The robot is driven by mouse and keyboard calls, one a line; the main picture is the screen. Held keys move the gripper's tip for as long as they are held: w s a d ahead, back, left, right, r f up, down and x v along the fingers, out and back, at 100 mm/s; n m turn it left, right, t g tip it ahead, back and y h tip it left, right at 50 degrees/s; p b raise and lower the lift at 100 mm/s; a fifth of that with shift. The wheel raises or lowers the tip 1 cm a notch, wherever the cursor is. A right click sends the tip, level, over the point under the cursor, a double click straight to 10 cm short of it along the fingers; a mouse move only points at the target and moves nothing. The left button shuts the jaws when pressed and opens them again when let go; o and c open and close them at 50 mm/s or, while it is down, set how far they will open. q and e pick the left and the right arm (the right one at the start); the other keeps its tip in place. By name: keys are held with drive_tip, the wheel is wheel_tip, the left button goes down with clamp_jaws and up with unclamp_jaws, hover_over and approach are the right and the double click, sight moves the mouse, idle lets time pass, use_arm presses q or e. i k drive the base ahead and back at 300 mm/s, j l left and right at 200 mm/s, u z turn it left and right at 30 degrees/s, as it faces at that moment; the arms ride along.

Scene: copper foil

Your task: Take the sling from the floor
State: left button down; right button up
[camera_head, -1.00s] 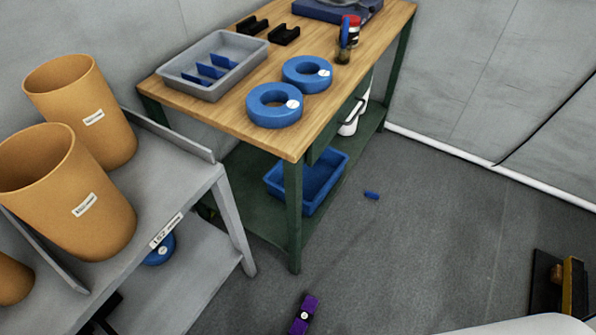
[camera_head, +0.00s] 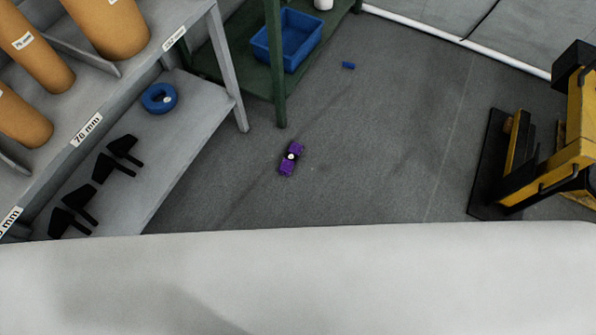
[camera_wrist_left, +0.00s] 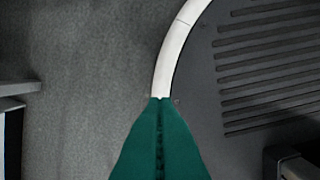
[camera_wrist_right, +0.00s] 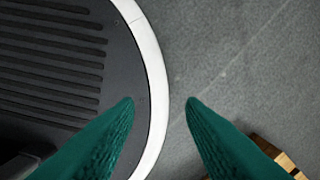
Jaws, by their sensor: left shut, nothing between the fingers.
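The sling (camera_head: 291,159) is a small purple bundle with a dark band and a white round tag around its middle. It lies on the grey floor (camera_head: 370,140) in the head view, right of the shelf's front leg. My left gripper (camera_wrist_left: 160,100) shows in the left wrist view with its green fingers together and empty, above my dark ribbed base. My right gripper (camera_wrist_right: 160,102) shows in the right wrist view with its green fingers apart and nothing between them. Neither gripper shows in the head view, and the sling is in neither wrist view.
A grey shelf (camera_head: 190,140) with tan rolls and a blue ring (camera_head: 159,98) stands at the left. A green bench (camera_head: 277,85) holds a blue bin (camera_head: 287,42). A small blue piece (camera_head: 348,65) lies on the floor. A yellow and black machine (camera_head: 575,130) stands at the right.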

sight(292, 158)
drive_tip(key=i+l+u, duration=0.2)
drive_tip(key=i+u, duration=0.15)
drive_tip(key=i, duration=0.15)
drive_tip(key=i+l+u, duration=0.35)
drive_tip(key=i, duration=0.15)
